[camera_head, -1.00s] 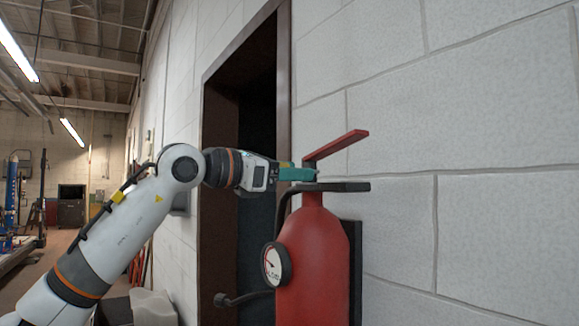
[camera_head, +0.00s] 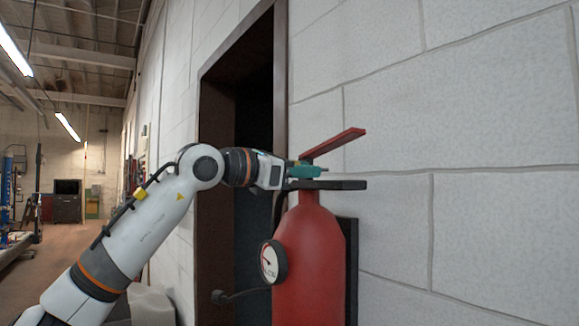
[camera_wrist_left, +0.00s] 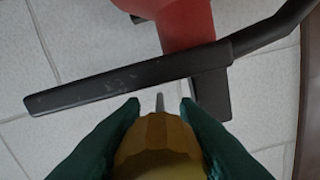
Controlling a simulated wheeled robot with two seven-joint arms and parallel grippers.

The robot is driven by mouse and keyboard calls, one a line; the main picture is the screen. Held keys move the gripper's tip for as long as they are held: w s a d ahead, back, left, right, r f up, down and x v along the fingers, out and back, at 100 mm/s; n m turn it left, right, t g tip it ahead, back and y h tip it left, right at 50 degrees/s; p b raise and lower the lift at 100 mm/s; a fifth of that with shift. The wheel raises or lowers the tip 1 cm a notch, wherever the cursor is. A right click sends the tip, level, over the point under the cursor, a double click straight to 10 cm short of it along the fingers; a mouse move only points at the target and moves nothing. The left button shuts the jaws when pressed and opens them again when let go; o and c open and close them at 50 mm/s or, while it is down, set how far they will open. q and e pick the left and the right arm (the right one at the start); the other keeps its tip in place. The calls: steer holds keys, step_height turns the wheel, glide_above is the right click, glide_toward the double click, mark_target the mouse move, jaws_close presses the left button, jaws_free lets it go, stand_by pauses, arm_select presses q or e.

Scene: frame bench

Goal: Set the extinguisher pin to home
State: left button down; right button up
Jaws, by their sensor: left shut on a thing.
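The red fire extinguisher (camera_head: 308,262) stands upright against the wall. It has a red lever (camera_head: 335,142) tilted up over a black handle (camera_head: 345,185) and a round gauge (camera_head: 272,261). My left gripper (camera_head: 308,171), with green fingers, is at the gap between lever and handle. In the left wrist view my fingers (camera_wrist_left: 160,112) are shut on the yellow grip of the extinguisher pin (camera_wrist_left: 158,135). The pin's thin grey tip shows beyond the grip, apart from the black handle (camera_wrist_left: 120,86) in that picture. The pin hole is not visible. My right gripper is not in view.
A pale block wall (camera_head: 480,130) lies behind and right of the extinguisher. A dark doorway (camera_head: 240,130) is left of it, behind my arm. The workshop aisle at far left is open.

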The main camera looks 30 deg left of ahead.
arm_select(q)
steer(key=c, duration=1.4)
jaws_free()
steer(key=shift+r, duration=0.15)
steer(key=o, duration=0.3)
steer(key=shift+w, duration=0.1)
steer(key=shift+w+d, duration=0.1)
steer(key=b+v, duration=0.4)
steer(key=v, duration=0.8)
